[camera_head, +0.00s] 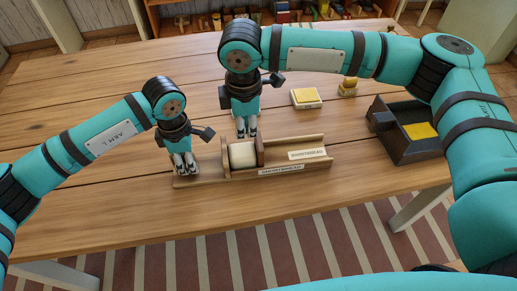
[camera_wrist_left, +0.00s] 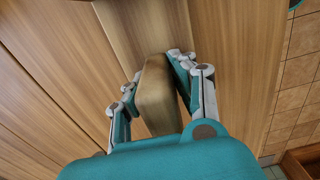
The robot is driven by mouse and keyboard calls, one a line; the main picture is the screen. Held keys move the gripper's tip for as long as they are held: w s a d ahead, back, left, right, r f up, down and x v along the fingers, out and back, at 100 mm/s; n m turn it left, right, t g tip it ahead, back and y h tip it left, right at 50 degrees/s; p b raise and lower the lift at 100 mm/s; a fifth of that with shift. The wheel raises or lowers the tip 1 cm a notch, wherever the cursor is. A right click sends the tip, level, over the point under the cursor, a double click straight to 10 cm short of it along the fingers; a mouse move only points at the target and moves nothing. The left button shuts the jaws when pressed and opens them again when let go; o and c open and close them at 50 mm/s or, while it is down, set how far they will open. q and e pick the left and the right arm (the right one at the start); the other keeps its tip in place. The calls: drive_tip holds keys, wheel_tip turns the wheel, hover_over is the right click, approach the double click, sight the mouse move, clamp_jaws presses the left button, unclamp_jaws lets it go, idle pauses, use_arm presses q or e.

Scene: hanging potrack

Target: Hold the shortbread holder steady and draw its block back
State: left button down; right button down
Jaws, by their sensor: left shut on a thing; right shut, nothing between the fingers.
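The shortbread holder (camera_head: 318,152), a long wooden trough with SHORTBREAD labels, lies on the table in the head view. A cream rounded piece (camera_head: 243,156) sits in its left part, against an upright wooden piece (camera_head: 260,151); I cannot tell for sure which is the block. My left gripper (camera_head: 186,174) is at the holder's left end, shut on a rounded wooden grip (camera_wrist_left: 155,92), which shows between its fingers in the left wrist view. My right gripper (camera_head: 247,134) is shut and empty, fingers down just behind the cream piece; contact is unclear.
A white dish with a yellow top (camera_head: 306,97) and a small stand with a yellow-brown piece (camera_head: 348,87) are behind the holder. A dark box with a yellow piece (camera_head: 403,145) stands at the right, partly behind my right arm. The table's front strip (camera_head: 300,205) is clear.

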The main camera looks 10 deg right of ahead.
sight(259, 150)
use_arm(q)
drive_tip(key=shift+s+f, duration=0.25)
drive_tip(key=shift+f, duration=0.1)
use_arm(e)
drive_tip(key=shift+f, duration=1.9)
drive_tip(key=shift+d, duration=0.15)
use_arm(q)
drive_tip(key=shift+a, duration=0.1)
use_arm(e)
drive_tip(key=shift+d, duration=2.9)
drive_tip(key=shift+s, duration=0.1)
drive_tip(key=shift+a, duration=0.65)
